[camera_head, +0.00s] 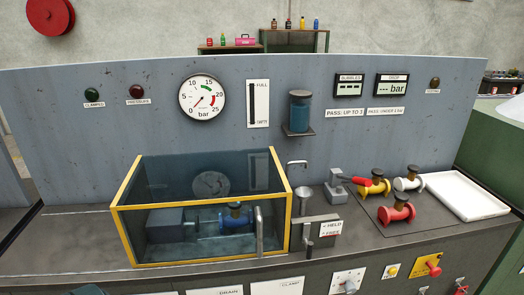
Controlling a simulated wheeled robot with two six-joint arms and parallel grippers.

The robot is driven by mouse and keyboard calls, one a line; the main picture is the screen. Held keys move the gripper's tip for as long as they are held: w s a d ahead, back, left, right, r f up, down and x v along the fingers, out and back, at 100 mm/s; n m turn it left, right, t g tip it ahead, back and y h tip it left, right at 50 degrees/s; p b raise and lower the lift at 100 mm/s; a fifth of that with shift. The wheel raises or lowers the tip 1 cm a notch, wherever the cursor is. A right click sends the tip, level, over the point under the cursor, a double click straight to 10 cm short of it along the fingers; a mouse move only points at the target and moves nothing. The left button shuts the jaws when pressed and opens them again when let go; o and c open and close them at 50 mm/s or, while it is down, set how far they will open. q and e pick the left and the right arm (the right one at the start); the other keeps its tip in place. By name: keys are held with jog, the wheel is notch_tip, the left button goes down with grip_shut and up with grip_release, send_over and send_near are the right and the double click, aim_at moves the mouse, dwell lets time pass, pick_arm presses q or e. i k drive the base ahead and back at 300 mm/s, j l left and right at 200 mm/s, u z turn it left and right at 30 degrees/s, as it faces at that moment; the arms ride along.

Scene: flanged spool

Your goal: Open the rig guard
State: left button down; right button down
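The rig guard (200,262) is a clear box with yellow edges on the left part of the bench. It stands down over a grey block (165,225) and a blue flanged spool (235,217). An upright grey bar handle (259,232) shows at the right of its front pane. The guard looks closed. Neither of my grippers can be made out. A small dark shape at the bottom left edge is too cut off to identify.
Right of the guard stand a thin tap (297,164), a metal cup (306,201) and a lever (308,236) by a HELD/FREE label (331,229). Further right are yellow (373,187), red (397,211) and white (408,181) spools and a white tray (465,195). A gauge panel (230,135) rises behind.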

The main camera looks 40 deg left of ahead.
aim_at(259, 247)
jog(key=u, duration=1.75)
